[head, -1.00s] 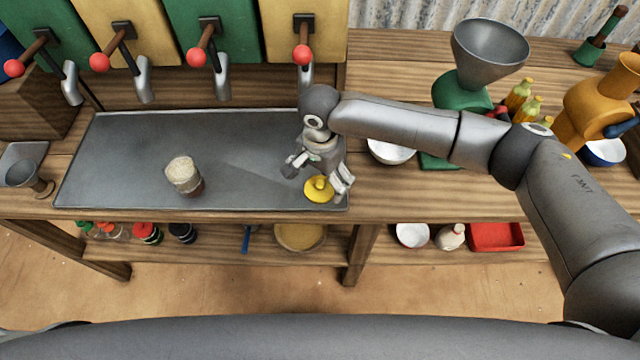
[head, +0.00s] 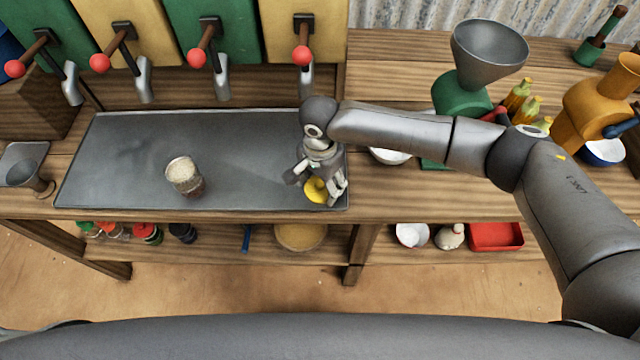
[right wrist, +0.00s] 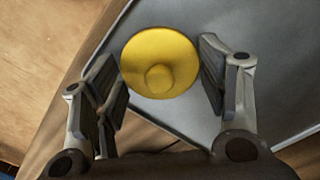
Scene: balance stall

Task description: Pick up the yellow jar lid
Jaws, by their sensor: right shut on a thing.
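The yellow jar lid (head: 316,189), a round disc with a small knob, is at the front right corner of the grey metal tray (head: 110,150). In the right wrist view the lid (right wrist: 160,52) shows whole, knob towards the camera, between the two fingers. My right gripper (head: 318,192) reaches down over the lid and is shut on its opposite edges. The fingers partly hide the lid in the head view. I cannot tell whether the lid is clear of the tray. My left gripper is not in view.
A glass with a pale top (head: 184,175) stands on the tray, left of my gripper. Taps with red-knobbed levers (head: 301,56) line the back. A green grinder with a funnel (head: 487,55) stands to the right.

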